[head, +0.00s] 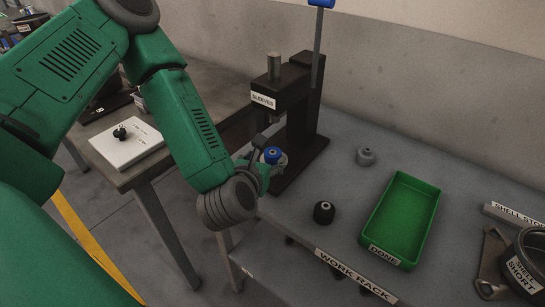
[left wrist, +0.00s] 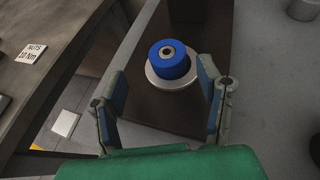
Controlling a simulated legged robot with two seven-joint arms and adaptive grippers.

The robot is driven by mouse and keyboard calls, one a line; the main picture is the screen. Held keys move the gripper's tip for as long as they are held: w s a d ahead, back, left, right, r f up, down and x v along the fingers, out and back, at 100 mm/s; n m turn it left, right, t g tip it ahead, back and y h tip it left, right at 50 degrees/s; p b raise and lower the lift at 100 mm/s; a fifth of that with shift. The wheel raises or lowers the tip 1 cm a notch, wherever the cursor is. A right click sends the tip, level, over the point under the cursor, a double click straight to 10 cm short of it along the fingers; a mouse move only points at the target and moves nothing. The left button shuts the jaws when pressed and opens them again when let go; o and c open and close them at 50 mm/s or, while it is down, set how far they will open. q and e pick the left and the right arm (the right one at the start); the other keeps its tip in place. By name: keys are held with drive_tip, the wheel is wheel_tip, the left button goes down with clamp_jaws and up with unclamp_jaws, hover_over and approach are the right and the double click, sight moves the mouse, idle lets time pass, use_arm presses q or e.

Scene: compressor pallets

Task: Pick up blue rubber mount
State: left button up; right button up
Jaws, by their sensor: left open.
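The blue rubber mount (head: 272,155) sits at the base of the black press labelled SLEEVES (head: 302,110). In the left wrist view the blue mount (left wrist: 170,60) is a short cylinder with a metal centre, standing on a pale round plate (left wrist: 176,82). My left gripper (head: 264,165) is at the press base, close to the mount. In the left wrist view its two fingers (left wrist: 158,92) are spread wide, with the mount beyond and between their tips and nothing held. My right gripper is not in view.
A black mount (head: 324,212) and a grey mount (head: 366,156) stand on the work rack (head: 340,190). A green DONE tray (head: 402,222) is empty. A SHELL SHORT container (head: 530,262) is at the far right. Another table (head: 150,165) with a white board is left.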

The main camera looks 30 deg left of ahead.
sight(271, 152)
use_arm(q)
drive_tip(key=w, duration=0.3)
drive_tip(key=w+f, duration=0.1)
drive_tip(key=shift+w+a, duration=0.2)
drive_tip(key=shift+a, duration=0.05)
drive_tip(key=shift+w+d, duration=0.25)
drive_tip(key=shift+d, duration=0.05)
drive_tip(key=shift+a, duration=0.3)
drive_tip(key=c, duration=0.9)
drive_tip(key=shift+s+a+f, duration=0.1)
drive_tip(key=shift+a+f, duration=0.05)
drive_tip(key=shift+a, duration=0.15)
clamp_jaws()
drive_tip(key=shift+d, duration=0.1)
